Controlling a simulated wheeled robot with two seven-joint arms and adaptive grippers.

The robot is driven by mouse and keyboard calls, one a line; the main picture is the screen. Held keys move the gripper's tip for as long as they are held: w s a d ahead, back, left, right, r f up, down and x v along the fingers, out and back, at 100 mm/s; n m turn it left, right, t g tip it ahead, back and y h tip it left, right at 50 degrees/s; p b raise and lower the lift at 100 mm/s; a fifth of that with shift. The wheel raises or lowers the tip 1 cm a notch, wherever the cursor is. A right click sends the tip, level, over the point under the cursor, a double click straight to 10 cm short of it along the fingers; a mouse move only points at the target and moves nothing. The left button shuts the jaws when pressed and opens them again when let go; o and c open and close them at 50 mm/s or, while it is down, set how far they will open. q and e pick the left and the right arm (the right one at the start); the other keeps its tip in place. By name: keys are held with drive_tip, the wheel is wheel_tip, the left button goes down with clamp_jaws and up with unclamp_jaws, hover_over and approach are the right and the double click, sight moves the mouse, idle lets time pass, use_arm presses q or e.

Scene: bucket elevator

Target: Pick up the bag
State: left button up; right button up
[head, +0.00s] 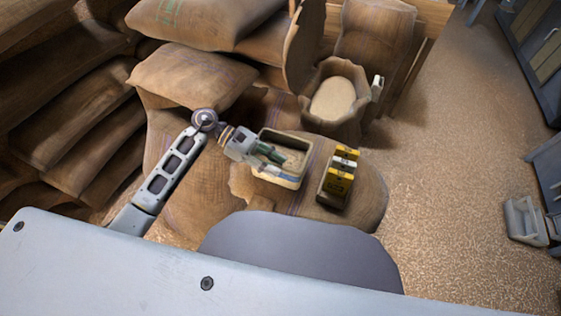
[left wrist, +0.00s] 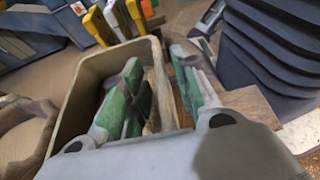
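Several full burlap bags are in the head view: one (head: 195,76) lies on the pile at the upper left, another (head: 205,20) above it. Which one the task names, I cannot tell. An open burlap sack of grain (head: 335,99) stands behind the work surface. My left gripper (head: 272,153) is at a beige bin (head: 290,183), away from the bags. In the left wrist view its green-padded fingers (left wrist: 158,62) are apart. One finger is inside the bin (left wrist: 85,85), the other outside its right wall. My right gripper is not in view.
A yellow and white block-like holder (head: 337,188) stands right of the bin; yellow and orange pieces also show in the left wrist view (left wrist: 97,25). The bin and holder rest on a burlap-covered surface (head: 365,195). A grey container (head: 525,221) is on the open floor at right.

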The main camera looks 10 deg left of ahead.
use_arm(q)
clamp_jaws()
idle(0.4)
drive_tip(key=shift+r, duration=0.1)
